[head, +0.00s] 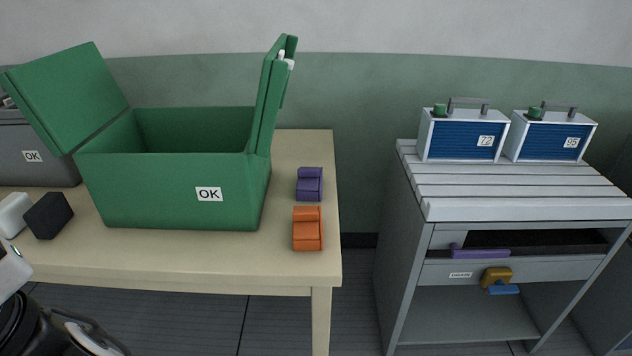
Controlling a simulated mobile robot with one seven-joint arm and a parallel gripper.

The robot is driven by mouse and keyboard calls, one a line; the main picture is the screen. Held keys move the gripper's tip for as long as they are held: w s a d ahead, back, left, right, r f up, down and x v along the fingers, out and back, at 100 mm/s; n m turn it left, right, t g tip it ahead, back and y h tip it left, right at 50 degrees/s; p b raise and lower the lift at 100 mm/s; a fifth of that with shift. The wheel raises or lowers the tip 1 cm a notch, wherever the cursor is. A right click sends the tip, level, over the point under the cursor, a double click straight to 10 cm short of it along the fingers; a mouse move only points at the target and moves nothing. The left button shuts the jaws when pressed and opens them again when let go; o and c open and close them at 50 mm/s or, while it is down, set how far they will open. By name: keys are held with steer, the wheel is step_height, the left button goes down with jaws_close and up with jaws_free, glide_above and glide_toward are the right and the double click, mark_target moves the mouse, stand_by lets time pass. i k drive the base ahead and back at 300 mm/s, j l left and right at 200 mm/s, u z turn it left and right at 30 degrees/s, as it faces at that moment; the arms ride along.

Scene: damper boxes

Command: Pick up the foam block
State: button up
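A dark, nearly black block (48,215) rests on the beige table at the left, in front of the green box's left corner; it looks most like the foam block, though the picture does not name it. A small white rounded thing (14,214) sits against or just beside its left side, partly cut by the picture edge; I cannot tell if they touch. My gripper's fingers do not show.
An open green box (170,190) marked OK stands on the table (180,265). Purple (309,185) and orange (307,230) pieces lie right. A grey bench (520,208) bears two blue-fronted cases (462,138), (550,138); its drawer (530,268) is partly open.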

mark_target(47, 216)
steer(key=u, duration=1.4)
steer(key=i+j+z, duration=0.2)
steer(key=i+j, duration=1.05)
steer(key=i, duration=0.15)
steer(key=i+j, duration=0.2)
steer(key=i, duration=0.15)
steer(key=z, duration=0.05)
